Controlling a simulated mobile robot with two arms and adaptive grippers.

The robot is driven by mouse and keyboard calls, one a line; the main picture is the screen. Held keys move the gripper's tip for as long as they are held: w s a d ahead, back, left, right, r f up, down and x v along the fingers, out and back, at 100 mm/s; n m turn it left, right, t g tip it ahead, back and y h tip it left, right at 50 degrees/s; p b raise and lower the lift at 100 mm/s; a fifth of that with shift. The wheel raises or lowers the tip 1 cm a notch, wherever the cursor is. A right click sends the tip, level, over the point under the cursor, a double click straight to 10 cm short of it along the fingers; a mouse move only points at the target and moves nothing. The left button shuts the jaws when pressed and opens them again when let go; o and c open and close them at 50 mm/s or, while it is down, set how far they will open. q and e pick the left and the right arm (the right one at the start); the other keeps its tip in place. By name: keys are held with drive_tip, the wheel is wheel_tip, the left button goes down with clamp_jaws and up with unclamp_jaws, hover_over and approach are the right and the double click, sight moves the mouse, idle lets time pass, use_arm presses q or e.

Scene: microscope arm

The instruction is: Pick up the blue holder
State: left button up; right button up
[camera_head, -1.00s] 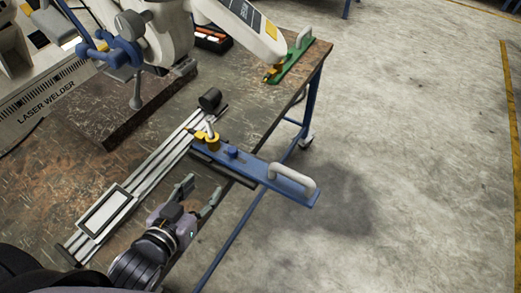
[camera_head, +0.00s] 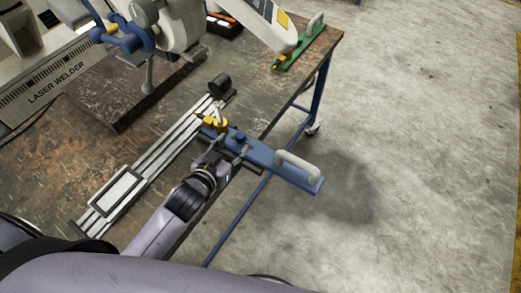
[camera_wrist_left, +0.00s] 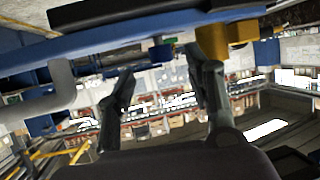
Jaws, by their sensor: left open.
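The blue holder (camera_head: 262,154) is a long flat blue bar with a pale grey handle (camera_head: 298,168) at its right end. It lies across the table edge, and the handle end sticks out over the floor. A blue knob (camera_head: 240,137) stands on it near a yellow clamp (camera_head: 214,121). My left gripper (camera_head: 231,150) is open beside the bar's near side, close to the knob. In the left wrist view the open fingers (camera_wrist_left: 164,75) point at the blue bar (camera_wrist_left: 100,37), with nothing visible between them. My right gripper is not in view.
A silver rail (camera_head: 160,150) with a framed plate (camera_head: 117,190) lies left of the holder. A green holder (camera_head: 302,45) sits at the table's far corner. The laser welder (camera_head: 55,90) and a white machine arm stand behind. Floor right of the table is clear.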

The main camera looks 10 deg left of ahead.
sight(238, 139)
use_arm(q)
drive_tip(key=p+x, duration=0.1)
drive_tip(key=x, duration=0.4)
drive_tip(key=shift+w+r, duration=0.1)
drive_tip(key=shift+r, duration=0.1)
clamp_jaws()
idle(0.4)
idle(0.4)
drive_tip(key=shift+r, duration=0.2)
